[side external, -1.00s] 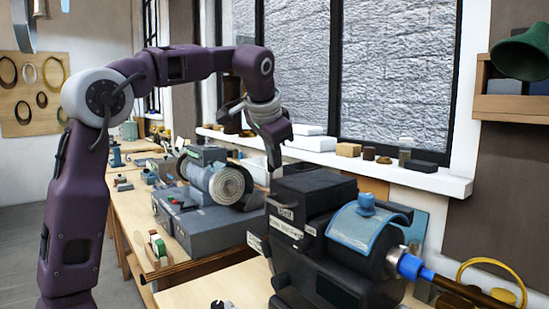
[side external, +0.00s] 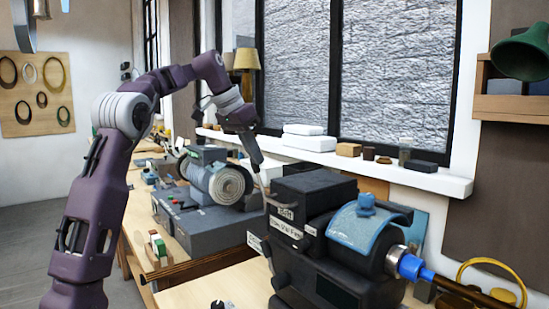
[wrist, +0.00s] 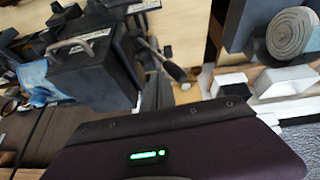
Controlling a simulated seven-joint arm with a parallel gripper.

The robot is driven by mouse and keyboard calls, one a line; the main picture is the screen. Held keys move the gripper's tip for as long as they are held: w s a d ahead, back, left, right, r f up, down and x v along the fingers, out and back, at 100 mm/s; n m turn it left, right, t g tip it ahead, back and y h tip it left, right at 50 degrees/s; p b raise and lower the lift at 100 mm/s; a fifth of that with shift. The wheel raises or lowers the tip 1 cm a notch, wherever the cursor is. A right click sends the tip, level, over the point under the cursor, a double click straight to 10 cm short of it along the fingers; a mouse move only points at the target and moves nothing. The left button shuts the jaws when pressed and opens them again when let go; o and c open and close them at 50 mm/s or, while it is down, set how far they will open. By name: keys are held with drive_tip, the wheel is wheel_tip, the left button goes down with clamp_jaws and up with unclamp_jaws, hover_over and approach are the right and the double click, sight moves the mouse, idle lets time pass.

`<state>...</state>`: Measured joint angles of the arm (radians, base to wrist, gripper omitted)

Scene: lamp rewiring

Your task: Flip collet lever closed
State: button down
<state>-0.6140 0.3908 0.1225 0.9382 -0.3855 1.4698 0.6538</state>
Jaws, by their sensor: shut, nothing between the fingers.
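The black machine (side external: 320,240) with a blue cover stands at the front right in the side view. The wrist view shows its black box (wrist: 92,70) with a metal handle on top. Beside that box, a lever with a pale rod and dark grip (wrist: 174,69) sticks out at a slant; I take it for the collet lever. In the side view it is mostly hidden behind the machine. My gripper (side external: 257,158) is shut and empty, pointing down just left of and above the box. I cannot tell whether it touches the lever.
A grey machine with a round coiled face (side external: 228,186) stands behind, to the left. The white window sill (side external: 420,178) holds boxes and small items. A blue-tipped shaft (side external: 415,268) extends from the black machine at right. Some bare wooden bench (side external: 225,285) shows in front.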

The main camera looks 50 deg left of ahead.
drive_tip(key=shift+h, duration=0.7)
drive_tip(key=shift+a+f, duration=0.3)
drive_tip(key=shift+a, duration=0.35)
drive_tip(key=shift+a+f, duration=0.35)
drive_tip(key=shift+a, duration=0.3)
drive_tip(key=shift+a+f, duration=0.3)
drive_tip(key=shift+a, duration=0.35)
drive_tip(key=shift+s+a+f+n, duration=0.1)
drive_tip(key=shift+a+n, duration=0.05)
drive_tip(key=shift+n, duration=0.15)
drive_tip(key=s+a+r, duration=0.2)
drive_tip(key=s, duration=0.4)
drive_tip(key=s+a+r, duration=0.1)
drive_tip(key=s+r, duration=0.2)
drive_tip(key=s, duration=0.4)
drive_tip(key=shift+s+a, duration=0.3)
drive_tip(key=shift+a, duration=0.1)
